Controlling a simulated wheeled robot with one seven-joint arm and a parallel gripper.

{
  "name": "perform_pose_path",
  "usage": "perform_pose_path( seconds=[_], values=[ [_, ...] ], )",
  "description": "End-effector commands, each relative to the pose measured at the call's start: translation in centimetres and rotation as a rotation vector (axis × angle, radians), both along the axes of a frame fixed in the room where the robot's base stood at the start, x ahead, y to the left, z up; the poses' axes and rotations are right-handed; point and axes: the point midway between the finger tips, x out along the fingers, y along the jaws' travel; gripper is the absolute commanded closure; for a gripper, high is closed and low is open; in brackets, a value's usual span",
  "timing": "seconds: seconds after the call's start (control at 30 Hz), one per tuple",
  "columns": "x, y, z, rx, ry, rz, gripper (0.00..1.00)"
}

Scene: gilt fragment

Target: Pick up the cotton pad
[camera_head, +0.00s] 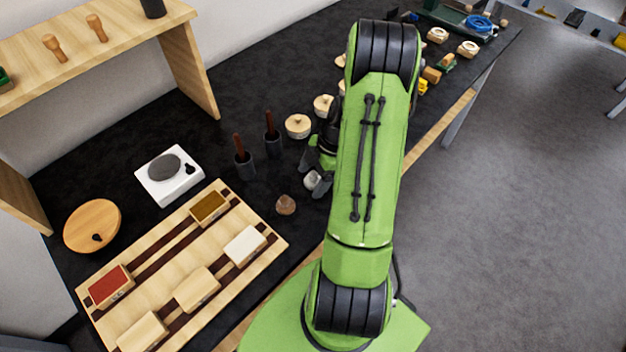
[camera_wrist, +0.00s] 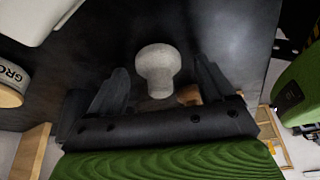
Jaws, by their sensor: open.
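A pale grey-white piece with a rounded top and narrower stem, which looks like the cotton pad (camera_wrist: 157,62), stands on the dark bench top between my gripper's fingers in the wrist view. In the head view it is the small whitish lump (camera_head: 312,180) beside my gripper (camera_head: 318,172). My gripper (camera_wrist: 160,80) is open, with one dark finger on each side of the pad. I see a gap on both sides, and cannot tell how far the fingertips are above the bench. My arm hides part of the gripper in the head view.
A brown lump (camera_head: 286,204) lies just left of the pad. Two dark cups with brown handles (camera_head: 245,165) and a round wooden-lidded pot (camera_head: 298,126) stand behind. A wooden tray with blocks (camera_head: 150,268) and a white scale (camera_head: 170,192) are at the left.

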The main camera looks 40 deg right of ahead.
Motion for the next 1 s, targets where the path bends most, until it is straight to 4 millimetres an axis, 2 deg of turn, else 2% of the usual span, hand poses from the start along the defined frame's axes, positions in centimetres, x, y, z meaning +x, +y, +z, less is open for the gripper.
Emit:
perform_pose_path(
  seconds=[0.17, 0.5, 0.57, 0.83, 1.0],
  values=[
    [0.0, 0.0, 0.1, -0.001, -0.001, 0.0, 0.18],
    [0.0, -0.1, 0.1, -0.001, -0.001, 0.0, 0.7],
    [0.0, -0.1, 0.1, -0.001, -0.001, 0.0, 0.78],
    [0.0, -0.1, 0.7, -0.003, -0.002, 0.0, 0.78],
    [0.1, -0.2, 4.6, -0.008, -0.006, 0.0, 0.78]
  ],
)
